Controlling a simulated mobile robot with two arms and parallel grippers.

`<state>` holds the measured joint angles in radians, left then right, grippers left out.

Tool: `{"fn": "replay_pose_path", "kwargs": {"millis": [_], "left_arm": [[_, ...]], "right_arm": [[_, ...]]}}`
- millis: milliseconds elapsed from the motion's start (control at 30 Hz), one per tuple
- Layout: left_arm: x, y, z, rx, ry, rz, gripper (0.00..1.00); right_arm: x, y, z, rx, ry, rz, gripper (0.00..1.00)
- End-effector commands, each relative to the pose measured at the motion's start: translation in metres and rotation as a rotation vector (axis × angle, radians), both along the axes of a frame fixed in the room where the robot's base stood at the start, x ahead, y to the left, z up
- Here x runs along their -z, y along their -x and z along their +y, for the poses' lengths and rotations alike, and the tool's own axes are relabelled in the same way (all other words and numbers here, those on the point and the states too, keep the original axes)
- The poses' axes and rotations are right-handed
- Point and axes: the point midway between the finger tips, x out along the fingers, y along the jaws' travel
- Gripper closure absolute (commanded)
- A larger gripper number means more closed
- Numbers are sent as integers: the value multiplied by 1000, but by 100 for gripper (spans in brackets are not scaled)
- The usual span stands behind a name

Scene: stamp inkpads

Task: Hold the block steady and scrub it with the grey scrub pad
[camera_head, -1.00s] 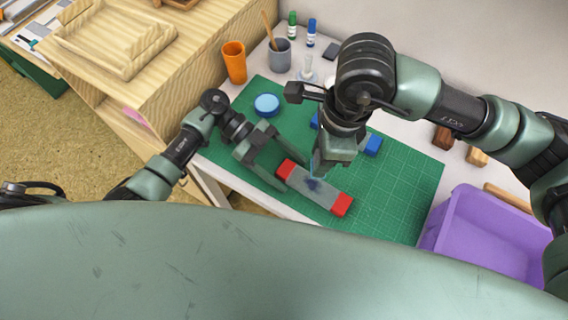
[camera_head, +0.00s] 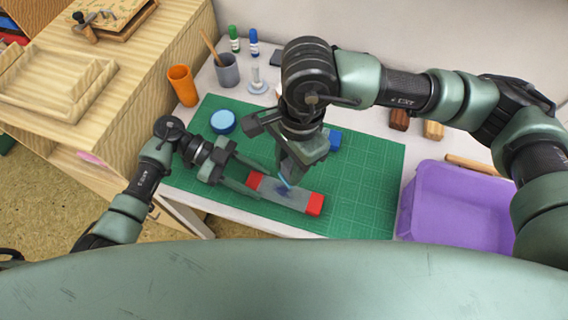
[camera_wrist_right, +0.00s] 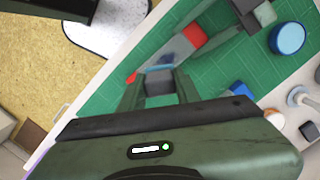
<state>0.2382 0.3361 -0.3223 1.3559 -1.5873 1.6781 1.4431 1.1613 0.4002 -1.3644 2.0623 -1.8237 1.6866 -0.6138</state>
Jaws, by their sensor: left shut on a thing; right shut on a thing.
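The block (camera_head: 297,198), grey with red ends, lies flat on the green cutting mat (camera_head: 366,195). It also shows in the right wrist view (camera_wrist_right: 173,50). A dark blue stain marks its upper face. My left gripper (camera_head: 260,184) is shut on the block's left red end. My right gripper (camera_head: 288,178) points down over the block's middle, shut on the grey scrub pad (camera_wrist_right: 159,83), which shows between the fingers in the right wrist view. The pad is low over the stained part; I cannot tell whether it touches. The right gripper hides part of the block in the head view.
A round blue-topped tin (camera_head: 223,121), an orange cup (camera_head: 182,85) and a grey pencil cup (camera_head: 228,70) stand behind my left gripper. A blue block (camera_head: 335,139) lies behind my right gripper. A purple bin (camera_head: 458,208) stands at the right. The mat's right part is clear.

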Motion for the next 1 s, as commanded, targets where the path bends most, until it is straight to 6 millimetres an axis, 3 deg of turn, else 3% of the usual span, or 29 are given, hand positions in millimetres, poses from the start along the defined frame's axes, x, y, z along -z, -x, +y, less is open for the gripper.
{"fn": "replay_pose_path", "kwargs": {"millis": [100,300,1000], "left_arm": [[0,0,0,0,-1,0,100],[0,0,0,0,-1,0,100],[0,0,0,-1,0,0,100]], "right_arm": [[2,1,-5,-164,1,3,100],[5,3,-9,-330,-5,7,100],[62,4,-9,-351,-6,9,100]]}}
